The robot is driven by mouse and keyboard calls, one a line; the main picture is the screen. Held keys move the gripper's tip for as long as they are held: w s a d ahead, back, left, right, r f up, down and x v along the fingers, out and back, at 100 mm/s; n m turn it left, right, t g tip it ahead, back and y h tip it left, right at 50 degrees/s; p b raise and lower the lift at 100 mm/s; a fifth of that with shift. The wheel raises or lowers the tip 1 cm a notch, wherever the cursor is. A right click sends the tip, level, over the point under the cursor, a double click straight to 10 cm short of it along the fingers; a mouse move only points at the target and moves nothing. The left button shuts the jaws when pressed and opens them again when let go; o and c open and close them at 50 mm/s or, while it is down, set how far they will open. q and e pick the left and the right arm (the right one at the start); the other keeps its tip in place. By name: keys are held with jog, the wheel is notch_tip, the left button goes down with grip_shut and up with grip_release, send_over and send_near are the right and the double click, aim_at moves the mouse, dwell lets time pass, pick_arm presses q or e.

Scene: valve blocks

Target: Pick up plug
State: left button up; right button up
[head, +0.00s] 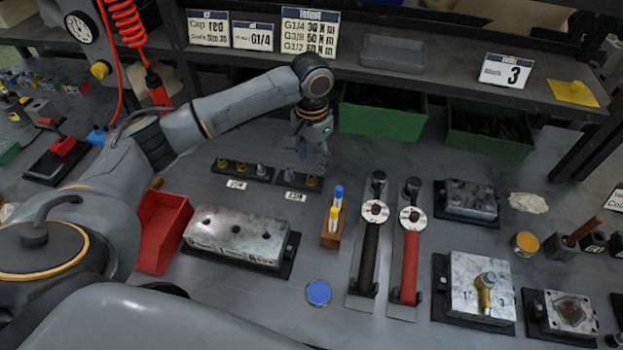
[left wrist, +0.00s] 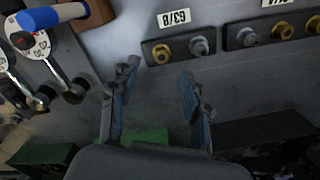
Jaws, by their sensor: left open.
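The plugs sit in two dark racks. The right rack, labelled G3/8, holds a steel plug (head: 289,174) and a brass plug (head: 312,181). In the left wrist view the same steel plug (left wrist: 199,46) and brass plug (left wrist: 161,52) show upside down, just beyond my fingertips. The left rack (head: 240,171) holds brass plugs and a steel plug (head: 261,169). My left gripper (head: 314,158) hangs above the bench close to the right rack. In the left wrist view (left wrist: 159,72) its fingers are apart with nothing between them. My right gripper is not seen.
A wooden block with blue and yellow markers (head: 332,226) and two torque wrenches (head: 369,240) lie to the right. A metal valve block (head: 238,234) and red bin (head: 161,229) stand in front. Green bins (head: 383,113) stand under the shelf behind.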

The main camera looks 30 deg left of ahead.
aim_at(312, 177)
pick_arm(q)
jog(key=f, duration=0.6)
jog(key=shift+w+a+f+p, duration=0.15)
jog(key=shift+w+f+p, duration=0.1)
jog(key=shift+p, duration=0.15)
jog(key=shift+c, duration=0.2)
grip_shut()
